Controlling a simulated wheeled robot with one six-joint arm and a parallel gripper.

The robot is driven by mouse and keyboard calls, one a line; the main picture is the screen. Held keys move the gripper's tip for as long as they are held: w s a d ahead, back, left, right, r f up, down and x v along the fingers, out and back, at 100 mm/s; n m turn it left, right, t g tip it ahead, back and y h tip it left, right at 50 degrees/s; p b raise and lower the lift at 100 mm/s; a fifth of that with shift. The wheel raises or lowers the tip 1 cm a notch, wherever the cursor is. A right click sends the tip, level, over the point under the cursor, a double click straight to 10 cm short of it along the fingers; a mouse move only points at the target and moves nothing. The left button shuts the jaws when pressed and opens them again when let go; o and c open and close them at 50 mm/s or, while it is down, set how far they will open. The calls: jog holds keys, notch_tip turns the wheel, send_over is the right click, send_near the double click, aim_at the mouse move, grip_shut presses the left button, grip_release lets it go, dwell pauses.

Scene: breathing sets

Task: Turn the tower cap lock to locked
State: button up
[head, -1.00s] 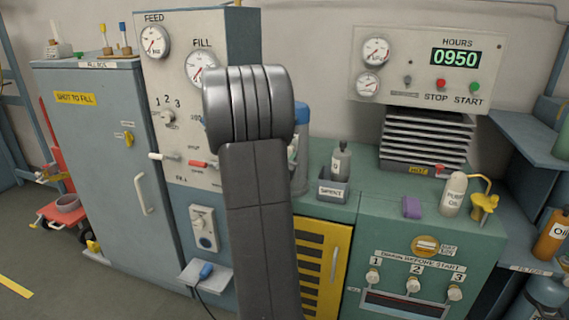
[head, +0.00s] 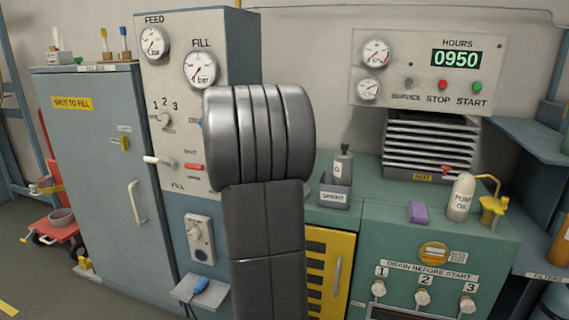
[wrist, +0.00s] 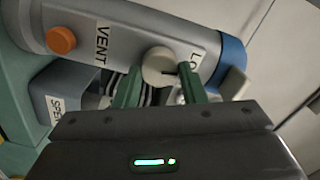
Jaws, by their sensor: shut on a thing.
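In the wrist view the grey tower (wrist: 120,33) lies slanted across the top, with a blue cap (wrist: 232,65) at its right end. The tower cap lock, a round off-white knob (wrist: 160,65) with a dark mark, sits beside a partly covered label starting "LO". My gripper (wrist: 160,84) has its two green fingers on either side of the knob and is shut on it. An orange knob (wrist: 61,40) stands by the "VENT" label on the tower. In the head view my arm hides the tower, the lock and my gripper.
A bin marked "SPENT" (head: 321,191) with a bottle stands on the green bench, right of my arm. A fill panel (head: 176,100) with gauges and levers is to the left. A purple block (head: 418,212) and an oil bottle (head: 460,196) are farther right.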

jog(key=shift+m+b, duration=0.6)
jog(key=shift+m, duration=0.4)
jog(key=o, duration=1)
jog(key=shift+s, duration=0.1)
jog(key=p+v, duration=0.1)
jog(key=v, duration=1.2)
jog(key=shift+s+a, duration=0.1)
jog(key=shift+s, duration=0.2)
jog(key=shift+w, duration=0.15)
